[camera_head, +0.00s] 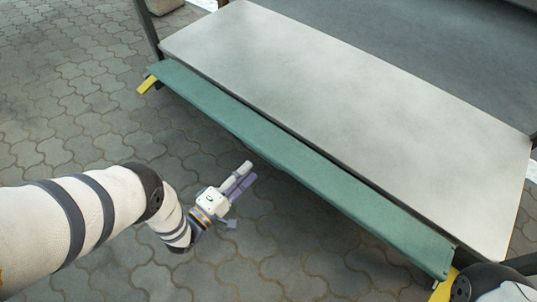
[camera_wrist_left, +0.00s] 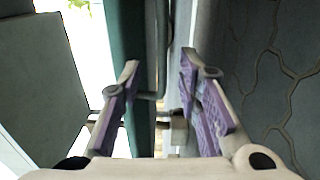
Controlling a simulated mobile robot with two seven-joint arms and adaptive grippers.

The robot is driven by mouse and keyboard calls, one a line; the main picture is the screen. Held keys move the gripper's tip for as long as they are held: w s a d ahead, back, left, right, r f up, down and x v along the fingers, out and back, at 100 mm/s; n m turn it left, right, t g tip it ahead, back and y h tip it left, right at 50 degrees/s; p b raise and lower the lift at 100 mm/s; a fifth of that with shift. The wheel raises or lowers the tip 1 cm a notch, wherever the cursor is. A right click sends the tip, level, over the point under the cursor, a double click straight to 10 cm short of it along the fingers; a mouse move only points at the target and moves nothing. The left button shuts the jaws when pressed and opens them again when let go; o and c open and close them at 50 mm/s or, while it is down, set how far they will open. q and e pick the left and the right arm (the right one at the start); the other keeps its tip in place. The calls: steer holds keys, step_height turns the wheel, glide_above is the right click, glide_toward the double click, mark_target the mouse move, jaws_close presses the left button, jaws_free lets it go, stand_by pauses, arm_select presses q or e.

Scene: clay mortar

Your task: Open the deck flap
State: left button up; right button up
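The deck flap (camera_head: 290,155) looks like a long green panel along the front edge of a pale grey deck (camera_head: 330,80). A yellow tab (camera_head: 147,84) sticks out at its far left end, and another yellow piece (camera_head: 443,288) shows at its near right end. My left gripper (camera_head: 250,176) is in front of the flap's outer edge, near its middle. In the left wrist view its purple-padded fingers (camera_wrist_left: 160,75) are apart, with a green strip (camera_wrist_left: 138,135) and grey metal parts beyond the gap. I cannot tell whether they touch. My right gripper is out of view.
A darker grey surface (camera_head: 430,35) lies behind the pale deck. Dark posts (camera_head: 146,28) stand at the deck's corners. Open paved ground (camera_head: 80,110) spreads in front and to the left. Part of my right arm shows at the lower right corner, near the flap's end.

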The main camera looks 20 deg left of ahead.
mark_target(264, 155)
arm_select(q)
steer(key=b+x, duration=0.2)
steer(key=x, duration=0.6)
steer(key=shift+f, duration=0.15)
jaws_close()
